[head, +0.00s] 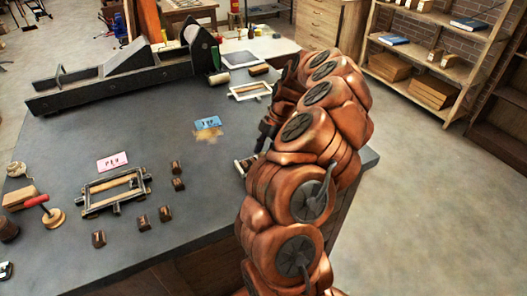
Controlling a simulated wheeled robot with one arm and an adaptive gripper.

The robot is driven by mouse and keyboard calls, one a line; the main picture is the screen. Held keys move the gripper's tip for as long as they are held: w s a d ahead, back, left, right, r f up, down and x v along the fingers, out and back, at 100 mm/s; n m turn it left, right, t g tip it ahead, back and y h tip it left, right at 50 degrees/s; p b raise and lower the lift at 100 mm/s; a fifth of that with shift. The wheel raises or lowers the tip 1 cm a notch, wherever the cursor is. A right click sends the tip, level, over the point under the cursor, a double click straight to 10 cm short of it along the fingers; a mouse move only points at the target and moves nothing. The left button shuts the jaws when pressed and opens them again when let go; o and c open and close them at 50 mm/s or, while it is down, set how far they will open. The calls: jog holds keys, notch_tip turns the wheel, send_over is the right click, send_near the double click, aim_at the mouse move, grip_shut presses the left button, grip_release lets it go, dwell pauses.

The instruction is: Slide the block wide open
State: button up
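My copper-coloured arm reaches over the right side of the dark table (190,115). My dark gripper (265,135) is mostly hidden behind the arm, and its fingers cannot be made out clearly. A wooden frame with dark rails (116,191) lies at the front left. A pale frame (249,91) lies at the back. I cannot tell which part is the sliding block.
Several small dark blocks (143,221) stand around the front-left frame. A pink card (112,161) and a blue card (207,123) lie on the table. A long dark machine (120,75) fills the back edge.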

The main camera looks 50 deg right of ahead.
grip_shut()
dwell(0.3)
dwell(0.3)
